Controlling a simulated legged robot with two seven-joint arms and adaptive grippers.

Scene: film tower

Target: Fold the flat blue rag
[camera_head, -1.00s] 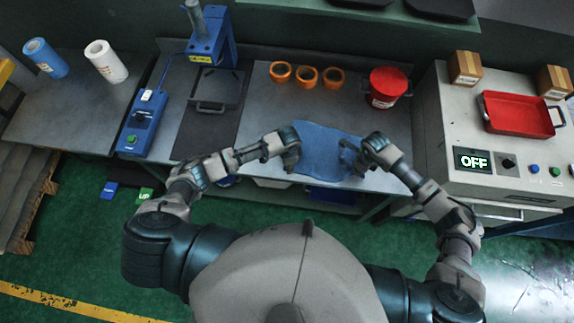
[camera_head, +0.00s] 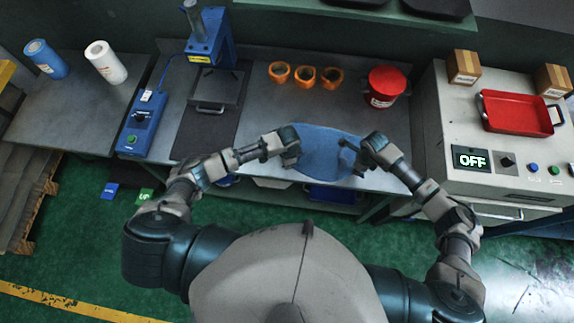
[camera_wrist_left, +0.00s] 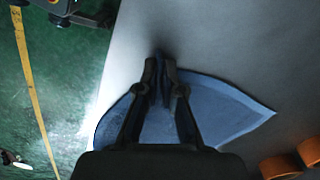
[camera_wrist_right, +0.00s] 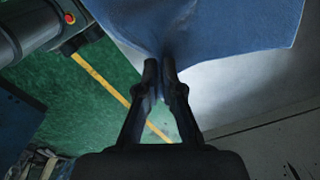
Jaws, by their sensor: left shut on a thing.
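The blue rag (camera_head: 322,150) lies at the front edge of the grey bench, between my two grippers. In the head view its far edge is a smooth arc. My left gripper (camera_head: 294,158) is at its left side; in the left wrist view the fingers (camera_wrist_left: 160,72) are shut on the rag (camera_wrist_left: 215,108). My right gripper (camera_head: 350,155) is at its right side; in the right wrist view the fingers (camera_wrist_right: 159,72) are closed together with rag (camera_wrist_right: 225,25) gathered between them. The part of the rag inside each grip is hidden.
Several orange rings (camera_head: 304,76) and a red lidded pot (camera_head: 385,85) stand behind the rag. A blue press (camera_head: 208,40) is at the back left. A machine with an OFF display (camera_head: 471,159) and a red tray (camera_head: 517,113) is at right. The bench between rag and rings is clear.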

